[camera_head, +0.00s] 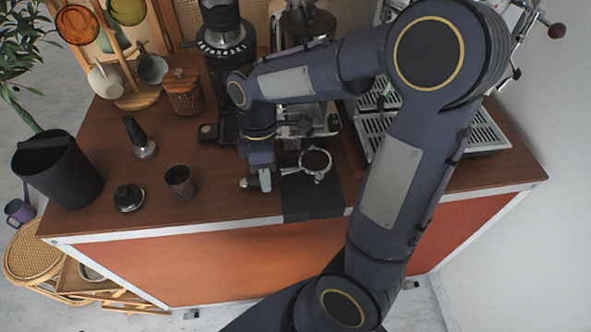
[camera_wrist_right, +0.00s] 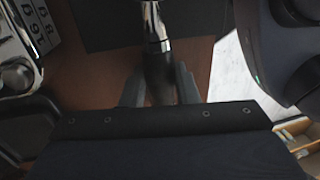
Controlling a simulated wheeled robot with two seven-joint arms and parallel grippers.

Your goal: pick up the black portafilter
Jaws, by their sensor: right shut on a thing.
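The black portafilter (camera_head: 316,163) has a round metal-rimmed basket and lies at the counter's front, over or beside the dark mat (camera_head: 312,205). My right gripper (camera_head: 265,181) reaches down from above and is shut on its handle. In the right wrist view, the black handle (camera_wrist_right: 159,72) lies between the two grey fingers of the right gripper (camera_wrist_right: 160,92), with the chrome neck running on beyond. The basket is out of that view. I cannot tell whether the portafilter touches the counter. My left gripper is not in view.
A metal cup (camera_head: 180,182), a tamper (camera_head: 140,140) and a small black round tool (camera_head: 129,198) stand to the left. A black bin (camera_head: 58,170) is farther left. The grinder (camera_head: 225,50) and espresso machine (camera_head: 480,130) stand behind. The front edge is close.

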